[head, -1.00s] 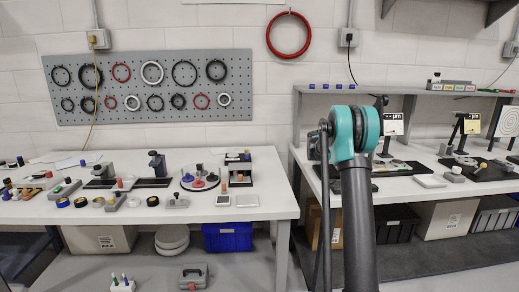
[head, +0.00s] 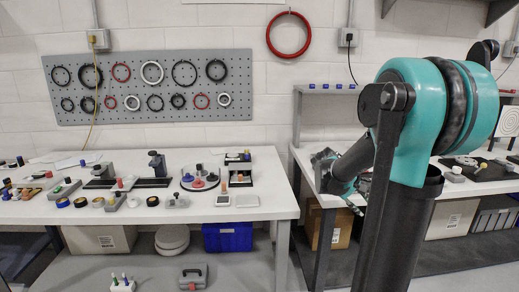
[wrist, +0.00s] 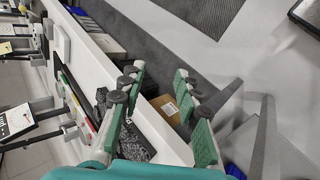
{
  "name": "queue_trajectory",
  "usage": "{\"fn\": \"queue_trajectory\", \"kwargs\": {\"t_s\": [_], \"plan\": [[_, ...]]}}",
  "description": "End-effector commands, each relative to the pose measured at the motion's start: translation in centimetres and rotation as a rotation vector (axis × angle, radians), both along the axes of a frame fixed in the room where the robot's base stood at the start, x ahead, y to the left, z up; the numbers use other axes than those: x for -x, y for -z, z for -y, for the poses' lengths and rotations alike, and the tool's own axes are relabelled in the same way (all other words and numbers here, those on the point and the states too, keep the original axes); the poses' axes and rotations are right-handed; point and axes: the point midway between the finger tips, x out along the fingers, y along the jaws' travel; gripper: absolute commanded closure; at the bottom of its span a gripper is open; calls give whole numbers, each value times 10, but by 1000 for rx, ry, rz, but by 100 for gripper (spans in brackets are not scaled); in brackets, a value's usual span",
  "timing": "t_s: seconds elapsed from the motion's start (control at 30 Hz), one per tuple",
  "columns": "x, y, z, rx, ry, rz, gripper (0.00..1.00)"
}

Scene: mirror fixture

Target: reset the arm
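My arm shows large at the right of the head view, a teal joint on a dark link. My gripper (wrist: 160,82) is open in the wrist view. Its two green-padded fingers are spread apart with nothing held between them. In the head view its end (head: 354,206) is small and partly hidden behind my arm, near the front left of the right bench (head: 298,165).
A brown box (head: 333,229) sits under the right bench; it also shows beyond the fingers in the wrist view (wrist: 167,107). The left table (head: 262,207) holds several small parts and fixtures. Rings hang on a grey pegboard (head: 140,80). Grey floor lies between the benches.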

Motion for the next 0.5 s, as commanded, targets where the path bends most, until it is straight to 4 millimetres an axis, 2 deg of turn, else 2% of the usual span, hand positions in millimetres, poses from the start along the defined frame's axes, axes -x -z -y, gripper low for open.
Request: {"fn": "queue_trajectory", "kwargs": {"t_s": [0.03,0.3,0.5], "plan": [[20,13,-14,-66,4,30,67],[115,81,-102,-459,65,197,67],[166,113,-153,-687,127,277,67]]}}
